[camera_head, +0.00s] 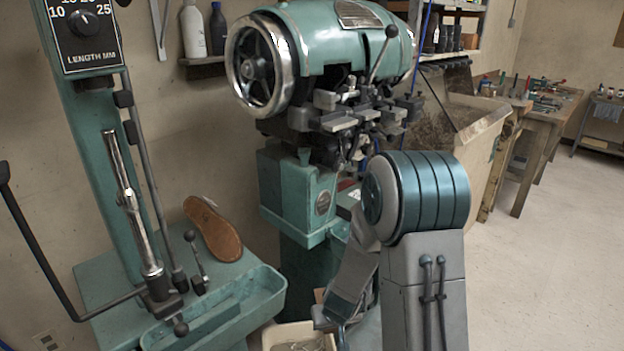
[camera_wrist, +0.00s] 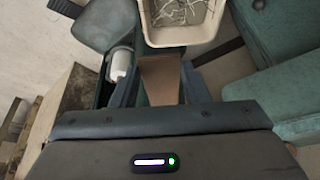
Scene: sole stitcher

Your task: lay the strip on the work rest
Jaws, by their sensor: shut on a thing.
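A brown strip (camera_wrist: 161,80) is between the two fingers of my gripper (camera_wrist: 160,76) in the wrist view. My gripper is shut on it, and its far end points toward a cream tray. In the head view my gripper (camera_head: 332,318) is low, in front of the stitcher's green column, and mostly hidden by my own arm. A small tan edge beside it may be the strip. The green stitcher (camera_head: 330,60) stands behind, with a cluster of metal parts (camera_head: 350,115) under its head. I cannot tell which part is the work rest.
The cream tray (camera_wrist: 184,37) holds pale thread scraps; it also shows low in the head view (camera_head: 270,338). A green stand with a trough (camera_head: 225,320) and a shoe sole (camera_head: 213,228) is at left. A large bin (camera_head: 485,130) and workbench (camera_head: 545,115) are at right. Floor is clear beyond.

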